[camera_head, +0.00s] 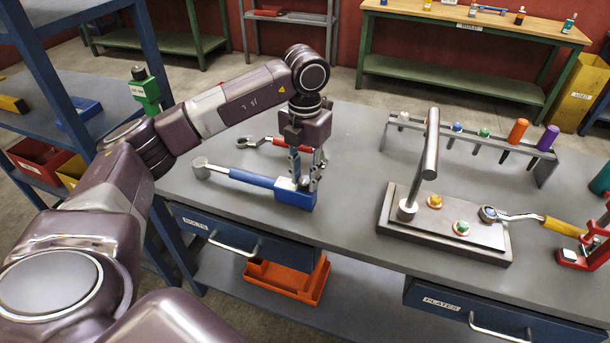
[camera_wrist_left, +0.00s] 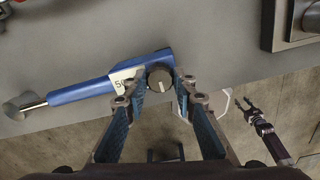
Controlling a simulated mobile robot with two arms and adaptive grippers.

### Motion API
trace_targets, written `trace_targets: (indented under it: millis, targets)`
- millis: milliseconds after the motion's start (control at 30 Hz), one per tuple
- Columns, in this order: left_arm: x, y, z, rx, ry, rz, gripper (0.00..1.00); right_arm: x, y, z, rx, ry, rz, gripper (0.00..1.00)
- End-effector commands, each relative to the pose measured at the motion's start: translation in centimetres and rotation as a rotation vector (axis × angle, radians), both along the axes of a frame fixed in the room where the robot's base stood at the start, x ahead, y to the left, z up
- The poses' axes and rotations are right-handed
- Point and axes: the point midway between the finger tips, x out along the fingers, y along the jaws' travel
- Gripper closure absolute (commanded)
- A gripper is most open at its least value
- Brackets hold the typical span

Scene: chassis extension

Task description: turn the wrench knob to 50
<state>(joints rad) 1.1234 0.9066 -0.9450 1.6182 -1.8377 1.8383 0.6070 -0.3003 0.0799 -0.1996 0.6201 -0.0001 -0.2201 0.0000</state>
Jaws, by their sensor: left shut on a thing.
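A blue wrench (camera_head: 252,179) with a grey round end lies near the bench's front edge. Its blue block (camera_head: 295,197) carries a round grey knob (camera_wrist_left: 160,77) with a pale mark, best seen in the left wrist view. A white label (camera_wrist_left: 122,80) beside the knob starts with 5; a finger partly covers it. My left gripper (camera_head: 305,181) points down over the block, shut on the knob with a finger on either side. My right gripper (camera_wrist_left: 250,108) shows small at the right of the left wrist view, fingers apart and empty, away from the wrench.
A red-handled wrench (camera_head: 276,141) lies just behind. To the right stand a plate (camera_head: 440,240) with an upright post and a yellow-handled wrench (camera_head: 530,217), and a rack (camera_head: 480,140) of coloured-handled tools. The bench (camera_head: 350,180) is bare between the blue wrench and the plate.

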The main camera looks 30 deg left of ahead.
Motion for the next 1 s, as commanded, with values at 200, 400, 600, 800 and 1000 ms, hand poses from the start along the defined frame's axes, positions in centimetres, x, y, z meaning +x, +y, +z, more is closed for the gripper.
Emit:
trace_targets:
  millis: [200,400,600,800,1000]
  targets:
    - [0.04,0.00,0.10,-0.001,-0.002,0.011,0.99,-0.01,0.08,0.01,0.001,0.000,0.000,0.60]
    - [0.03,0.00,0.09,-0.001,-0.001,0.011,0.99,0.00,0.08,0.01,0.001,0.000,0.000,0.60]
    - [0.02,0.01,0.07,0.000,-0.001,0.011,0.59,0.00,0.08,0.01,0.001,0.000,0.000,0.60]
    - [0.01,0.01,0.03,0.000,0.000,0.010,0.57,0.00,0.08,0.00,0.001,0.000,0.000,0.60]
    - [0.10,-0.01,0.83,-0.001,-0.003,0.010,0.57,0.04,-0.07,0.00,-0.001,0.000,0.001,0.60]
